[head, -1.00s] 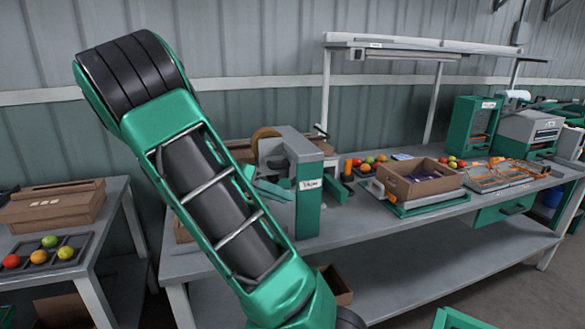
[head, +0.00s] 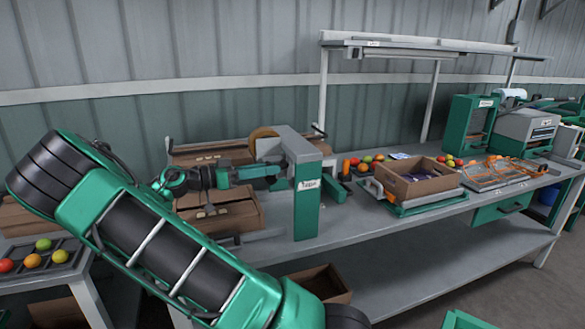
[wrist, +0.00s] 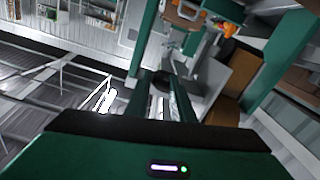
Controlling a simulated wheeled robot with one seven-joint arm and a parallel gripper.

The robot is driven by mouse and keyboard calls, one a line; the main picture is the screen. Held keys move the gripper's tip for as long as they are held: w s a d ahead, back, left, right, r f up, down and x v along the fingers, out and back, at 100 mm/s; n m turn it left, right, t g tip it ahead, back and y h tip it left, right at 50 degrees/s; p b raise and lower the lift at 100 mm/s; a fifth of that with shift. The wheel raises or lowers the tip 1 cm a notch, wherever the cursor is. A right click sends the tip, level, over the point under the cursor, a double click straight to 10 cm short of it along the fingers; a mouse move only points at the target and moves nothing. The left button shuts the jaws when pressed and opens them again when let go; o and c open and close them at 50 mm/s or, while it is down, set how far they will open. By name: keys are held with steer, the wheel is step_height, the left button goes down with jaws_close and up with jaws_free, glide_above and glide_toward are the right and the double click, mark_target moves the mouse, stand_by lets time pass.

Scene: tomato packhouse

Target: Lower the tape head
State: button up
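The taping machine stands on the long bench, with a green post (head: 307,205) labelled "Taper", a grey tape head (head: 298,146) on top and a brown tape roll (head: 263,134) behind it. My gripper (head: 272,176) reaches in from the left, just left of the post and below the tape head. In the wrist view its two dark green fingers (wrist: 166,98) stand apart, with a gap between them. A small dark round part shows near their tips; I cannot tell whether they touch it. Part of the machine is hidden behind my gripper.
Cardboard cartons (head: 222,212) sit left of the taper, close under my arm. An open carton (head: 420,178) stands on a green-framed scale to the right, near several tomatoes (head: 367,160). A tomato tray (head: 40,258) is on the left table. The bench's front strip is mostly clear.

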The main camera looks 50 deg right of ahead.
steer(key=x, duration=0.9)
